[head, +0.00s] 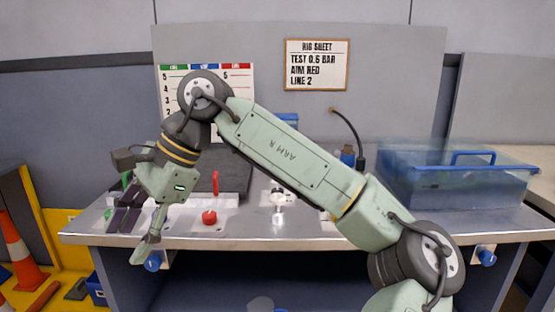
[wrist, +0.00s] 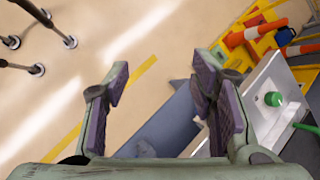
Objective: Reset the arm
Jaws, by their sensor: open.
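My arm crosses the head view from the lower right to the upper left, bent at a raised joint. My gripper (head: 135,226) hangs at the left end of the workbench (head: 330,236), fingers pointing down near its front edge. In the wrist view my gripper (wrist: 158,82) has its two purple-padded fingers wide apart with nothing between them. Behind the gap lie the floor and a grey-blue panel.
On the bench are a red knob (head: 209,217), a red lever (head: 215,183), a white fitting (head: 278,200) and a clear blue-handled tank (head: 455,185). A rig sheet (head: 316,64) hangs behind. The wrist view shows a green knob (wrist: 273,99).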

